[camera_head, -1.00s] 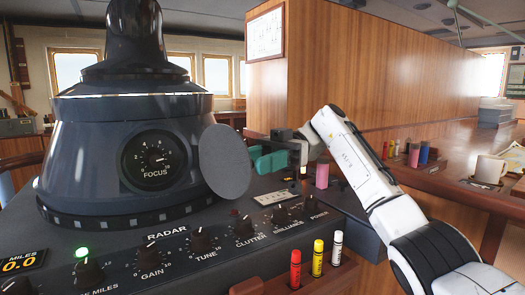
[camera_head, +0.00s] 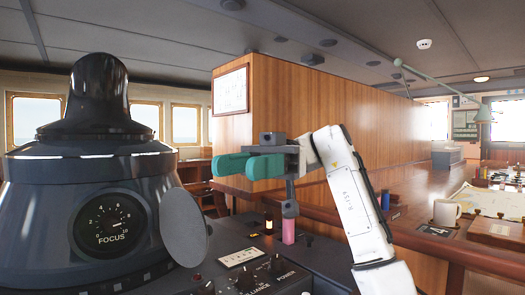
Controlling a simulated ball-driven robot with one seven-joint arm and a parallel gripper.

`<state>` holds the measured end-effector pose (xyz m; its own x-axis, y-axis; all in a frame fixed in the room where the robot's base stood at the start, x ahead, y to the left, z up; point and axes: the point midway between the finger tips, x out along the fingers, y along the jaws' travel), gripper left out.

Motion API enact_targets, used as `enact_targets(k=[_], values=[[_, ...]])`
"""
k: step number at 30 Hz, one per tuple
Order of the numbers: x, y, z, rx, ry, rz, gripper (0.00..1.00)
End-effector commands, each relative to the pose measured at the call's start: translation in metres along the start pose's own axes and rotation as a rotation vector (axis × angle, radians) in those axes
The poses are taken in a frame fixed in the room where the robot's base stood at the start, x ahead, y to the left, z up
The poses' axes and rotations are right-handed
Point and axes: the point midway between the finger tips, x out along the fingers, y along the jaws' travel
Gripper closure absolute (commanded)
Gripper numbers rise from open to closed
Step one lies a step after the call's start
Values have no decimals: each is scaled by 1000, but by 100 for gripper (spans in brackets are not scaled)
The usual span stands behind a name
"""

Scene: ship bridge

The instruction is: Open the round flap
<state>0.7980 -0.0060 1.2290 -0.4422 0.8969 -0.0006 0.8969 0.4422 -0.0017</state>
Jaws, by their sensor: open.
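The round flap (camera_head: 185,227) is a plain grey disc at the right side of the dark radar housing (camera_head: 90,190). It stands out at an angle from the housing, and the focus dial (camera_head: 111,224) to its left is uncovered. The flap's hinge is hard to make out. My gripper (camera_head: 232,166), with teal fingers, is open and empty. It is above and to the right of the flap in the picture, apart from it, with its fingers pointing left.
The radar console with its knobs (camera_head: 274,264) lies below. A pink cylinder (camera_head: 289,231) stands behind it. A wooden partition (camera_head: 330,120) rises behind my arm. A white mug (camera_head: 446,212) stands on the counter at right.

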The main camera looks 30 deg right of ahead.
Motion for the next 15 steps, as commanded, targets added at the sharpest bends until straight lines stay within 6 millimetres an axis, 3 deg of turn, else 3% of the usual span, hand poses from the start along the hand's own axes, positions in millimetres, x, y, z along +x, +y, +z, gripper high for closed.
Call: enact_targets(k=[6,15], values=[[14,-28,-14,-2,0,-1,54],[20,-40,-20,1,1,0,54]])
